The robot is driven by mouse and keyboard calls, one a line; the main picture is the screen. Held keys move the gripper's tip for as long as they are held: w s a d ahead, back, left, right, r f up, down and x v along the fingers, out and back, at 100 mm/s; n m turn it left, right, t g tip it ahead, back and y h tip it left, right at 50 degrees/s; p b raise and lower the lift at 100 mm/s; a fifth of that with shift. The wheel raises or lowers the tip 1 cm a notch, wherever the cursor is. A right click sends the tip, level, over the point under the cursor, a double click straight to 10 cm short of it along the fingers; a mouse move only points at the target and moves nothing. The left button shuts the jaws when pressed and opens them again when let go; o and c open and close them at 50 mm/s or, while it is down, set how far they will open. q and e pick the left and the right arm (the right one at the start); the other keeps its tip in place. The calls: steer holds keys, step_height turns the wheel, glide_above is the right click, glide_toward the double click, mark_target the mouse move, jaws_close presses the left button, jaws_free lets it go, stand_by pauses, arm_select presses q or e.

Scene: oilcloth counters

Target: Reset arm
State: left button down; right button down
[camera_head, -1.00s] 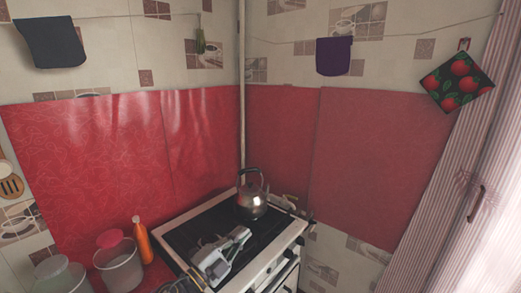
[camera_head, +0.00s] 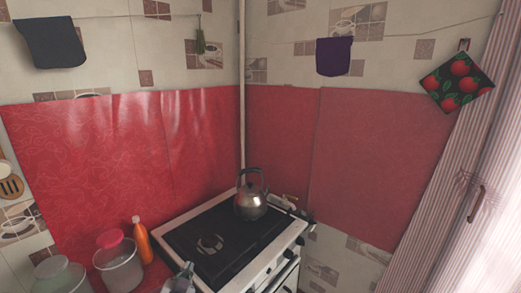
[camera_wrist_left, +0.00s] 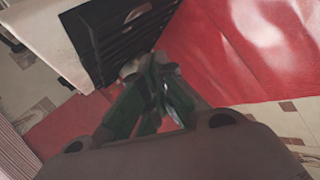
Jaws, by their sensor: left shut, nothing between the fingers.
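My left gripper (camera_head: 182,278) shows only in part at the bottom edge of the head view, by the near left corner of the stove (camera_head: 205,235). It also fills the middle of the left wrist view (camera_wrist_left: 150,72), its fingers together with nothing between them. The dark stove top (camera_wrist_left: 125,25) lies beyond the fingertips there. A metal kettle (camera_head: 250,207) stands upright at the stove's back right, apart from the gripper. My right gripper is not in view.
An orange bottle (camera_head: 142,242) and a clear container with a pink lid (camera_head: 118,262) stand left of the stove. Another container (camera_head: 60,273) is at the lower left. Red oilcloth (camera_head: 100,165) covers the walls behind. Most of the stove top is clear.

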arm_select(q)
steer(key=s+f+n+g+h, duration=0.1)
steer(key=s+f+g, duration=0.45)
steer(key=s, duration=0.55)
steer(key=s+f+n+g+h, duration=0.1)
steer(key=s+f+g, duration=0.5)
steer(key=s, duration=0.4)
step_height(320, 180, down, 34)
steer(key=s, duration=0.3)
steer(key=s+a+f+g, duration=0.1)
steer(key=s+a+f, duration=0.1)
steer(key=s+f, duration=0.8)
steer(key=s+a+f, duration=0.2)
steer(key=s+f, duration=0.8)
steer(key=s, duration=0.1)
steer(key=shift+s+g+y, duration=0.3)
steer(key=shift+s+g, duration=0.05)
steer(key=shift+s, duration=0.05)
